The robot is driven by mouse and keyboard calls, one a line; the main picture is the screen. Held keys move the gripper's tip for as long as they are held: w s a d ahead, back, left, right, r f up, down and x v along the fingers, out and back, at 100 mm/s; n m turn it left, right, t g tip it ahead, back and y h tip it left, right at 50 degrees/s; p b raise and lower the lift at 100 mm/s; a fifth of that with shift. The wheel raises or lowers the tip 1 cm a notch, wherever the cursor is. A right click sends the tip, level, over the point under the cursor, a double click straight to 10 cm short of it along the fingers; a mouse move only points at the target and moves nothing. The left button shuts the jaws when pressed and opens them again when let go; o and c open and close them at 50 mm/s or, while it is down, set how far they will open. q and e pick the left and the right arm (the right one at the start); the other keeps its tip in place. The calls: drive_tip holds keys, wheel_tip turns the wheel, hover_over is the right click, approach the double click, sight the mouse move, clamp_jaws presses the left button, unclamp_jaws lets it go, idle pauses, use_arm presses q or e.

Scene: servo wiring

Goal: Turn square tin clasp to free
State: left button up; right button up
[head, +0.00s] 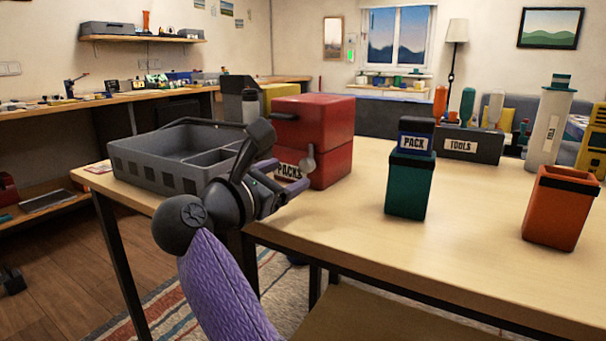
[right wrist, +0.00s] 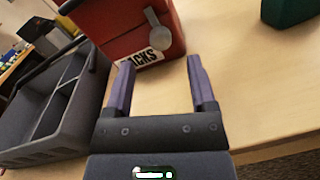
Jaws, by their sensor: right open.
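The square red tin (head: 316,121) stands on the table, lid shut, with a white PACKS label on its front. Its grey clasp (head: 310,161), a lever with a rounded end, sits on the front face near the lid seam. The tin (right wrist: 112,25) and its clasp (right wrist: 158,36) also show at the top of the right wrist view. My right gripper (head: 287,184) is in front of the tin, open and empty. In the right wrist view its fingers (right wrist: 161,66) point toward the tin, with the clasp beyond the gap between them. My left gripper is out of view.
A grey divided tray (head: 140,172) stands left of the tin, close behind my right arm. A green PACK container (head: 410,187), an orange bin (head: 556,212) and a TOOLS box (head: 478,146) stand to the right. The table front is clear.

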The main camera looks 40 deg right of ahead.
sight(304, 166)
drive_tip(key=b+x, duration=0.1)
drive_tip(key=x, duration=0.3)
drive_tip(key=shift+w+d+f, duration=0.1)
drive_tip(key=shift+d+f, duration=0.05)
drive_tip(key=shift+f, duration=0.05)
drive_tip(key=shift+d+r, duration=0.15)
clamp_jaws()
